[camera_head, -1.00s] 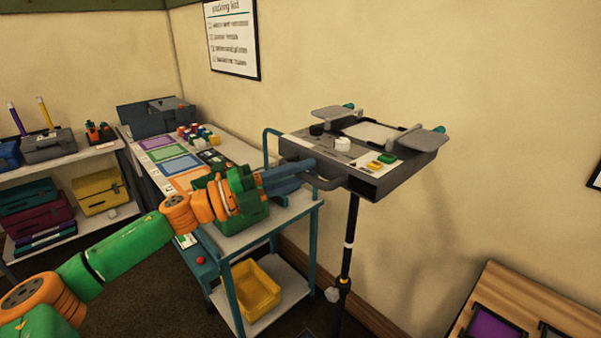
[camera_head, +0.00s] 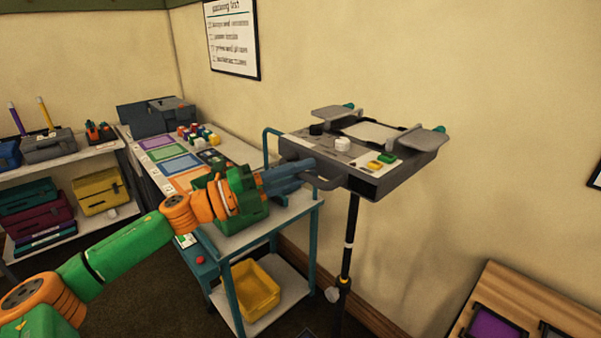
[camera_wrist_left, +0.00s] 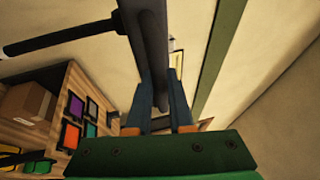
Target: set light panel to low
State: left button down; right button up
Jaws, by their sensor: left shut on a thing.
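The light panel (camera_head: 400,170) is a flat grey box on a thin black stand (camera_head: 349,240) before the wall. In the left wrist view the dark bar (camera_wrist_left: 149,40) runs between the blue fingers. I cannot read the panel's setting. My right gripper is not in view.
A teal-framed cart (camera_head: 262,232) with coloured mats and small blocks stands under my left arm. A yellow bin (camera_head: 255,290) sits on its lower shelf. Shelves with cases (camera_head: 40,210) stand at left. A wooden rack (camera_head: 505,300) is at lower right. The wall behind is close.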

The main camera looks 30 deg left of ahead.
pick_arm(q)
notch_tip(320, 180, down, 30)
jog(key=b, duration=2.5)
jog(key=shift+f+b, duration=0.25)
jog(key=shift+b, duration=0.15)
jog(key=shift+d+f, duration=0.1)
jog(key=c, duration=0.8)
grip_release()
jog(key=shift+c, duration=0.2)
jog(key=shift+o, duration=0.2)
